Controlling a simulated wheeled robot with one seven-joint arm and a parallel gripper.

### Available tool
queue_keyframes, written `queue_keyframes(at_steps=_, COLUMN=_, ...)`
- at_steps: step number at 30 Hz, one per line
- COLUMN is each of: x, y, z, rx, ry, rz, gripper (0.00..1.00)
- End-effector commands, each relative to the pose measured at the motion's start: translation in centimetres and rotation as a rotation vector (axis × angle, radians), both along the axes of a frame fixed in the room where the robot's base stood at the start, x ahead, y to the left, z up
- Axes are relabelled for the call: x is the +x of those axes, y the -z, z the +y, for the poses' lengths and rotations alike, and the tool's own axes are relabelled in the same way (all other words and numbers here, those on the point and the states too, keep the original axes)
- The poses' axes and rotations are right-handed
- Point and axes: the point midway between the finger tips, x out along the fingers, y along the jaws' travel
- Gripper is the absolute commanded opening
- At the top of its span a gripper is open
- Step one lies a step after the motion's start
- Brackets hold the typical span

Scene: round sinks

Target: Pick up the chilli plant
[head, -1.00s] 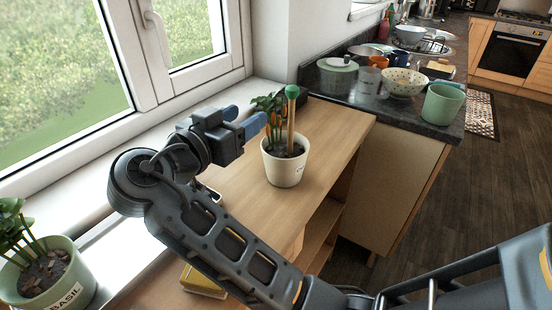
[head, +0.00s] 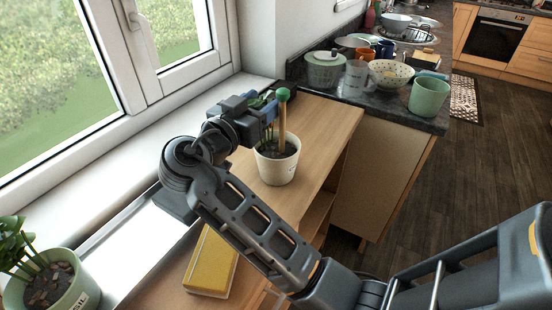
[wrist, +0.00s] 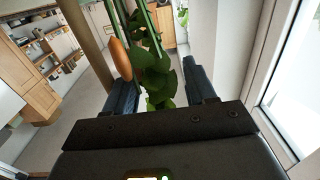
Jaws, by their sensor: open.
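The chilli plant stands upright in a cream pot (head: 277,167) on the wooden shelf unit, with a green-topped wooden stake in it. My gripper (head: 268,104) is at the plant's foliage above the pot's rim and hides much of it in the head view. In the wrist view, green leaves and stems (wrist: 158,78) and an orange chilli (wrist: 121,58) show between or in front of the open fingers of my gripper (wrist: 160,85). The stake (wrist: 82,35) is to the left of the fingers. The pot is out of the wrist view.
A basil pot (head: 62,290) stands at lower left, by the window sill (head: 110,190). A yellow block-like object (head: 211,262) lies on the near part of the unit. A green cup (head: 428,97) and bowls crowd the dark counter. The wood (head: 325,125) right of the pot is clear.

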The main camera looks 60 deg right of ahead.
Motion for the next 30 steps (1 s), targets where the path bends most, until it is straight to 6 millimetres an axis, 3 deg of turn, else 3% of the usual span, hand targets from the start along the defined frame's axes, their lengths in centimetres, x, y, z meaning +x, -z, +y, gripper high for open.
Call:
queue_keyframes(at_steps=5, x=0.0, y=0.06, z=0.01, rx=0.0, ry=0.0, rz=0.001, gripper=0.53)
queue_keyframes(at_steps=21, x=0.01, y=0.03, z=0.04, rx=0.0, ry=0.0, rz=0.001, gripper=0.02)
queue_keyframes(at_steps=30, x=0.02, y=-0.07, z=0.04, rx=-0.001, ry=0.0, rz=0.0, gripper=0.0)
